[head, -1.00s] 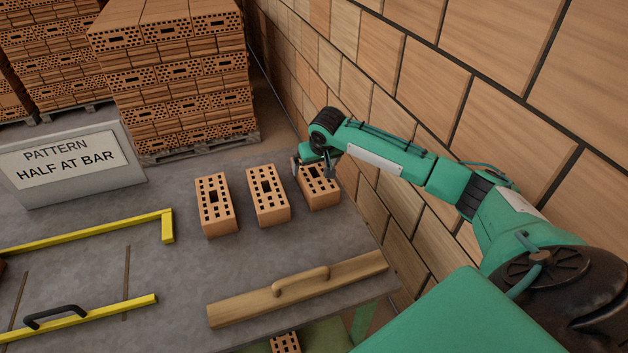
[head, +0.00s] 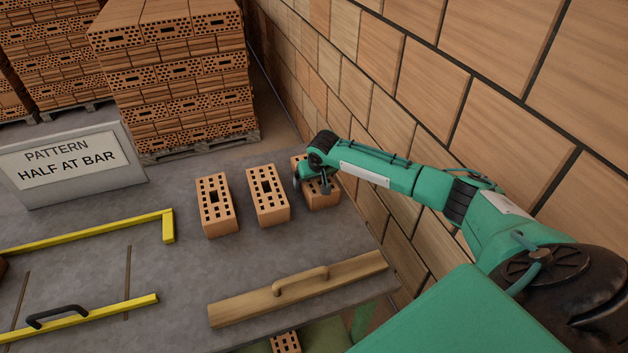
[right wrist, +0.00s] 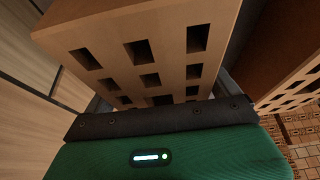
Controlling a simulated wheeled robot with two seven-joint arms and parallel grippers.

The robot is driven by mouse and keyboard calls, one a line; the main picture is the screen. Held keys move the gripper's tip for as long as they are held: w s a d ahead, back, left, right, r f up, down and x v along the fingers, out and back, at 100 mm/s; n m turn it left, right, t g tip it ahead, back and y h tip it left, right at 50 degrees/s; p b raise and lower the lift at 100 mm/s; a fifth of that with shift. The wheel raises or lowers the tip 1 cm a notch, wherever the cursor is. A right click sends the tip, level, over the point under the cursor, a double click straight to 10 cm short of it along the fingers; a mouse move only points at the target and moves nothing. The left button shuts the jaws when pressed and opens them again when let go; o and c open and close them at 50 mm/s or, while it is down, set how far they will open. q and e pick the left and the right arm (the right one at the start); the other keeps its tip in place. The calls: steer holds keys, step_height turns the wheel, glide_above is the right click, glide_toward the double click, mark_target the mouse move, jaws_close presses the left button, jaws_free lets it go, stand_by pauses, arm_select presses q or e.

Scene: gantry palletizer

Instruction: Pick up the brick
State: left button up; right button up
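Three orange perforated bricks lie in a row on the grey table: the left brick (head: 215,205), the middle brick (head: 267,195) and the right brick (head: 320,198). My right gripper (head: 311,186) is down at the right brick, a finger by each long side. In the right wrist view this brick (right wrist: 150,55) fills the space between the fingers, close to the palm. I cannot tell whether both fingers press on it. The brick appears to rest on the table. My left gripper is in neither view.
A wooden bar with a handle (head: 230,312) lies in front of the bricks. Yellow rails (head: 90,232) and a pattern sign (head: 70,165) are at the left. A brick wall (head: 480,80) stands close on the right. Stacked bricks (head: 180,85) stand behind.

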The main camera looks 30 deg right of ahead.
steer(key=c, duration=1.4)
steer(key=shift+w+r, duration=0.1)
steer(key=shift+r, duration=0.1)
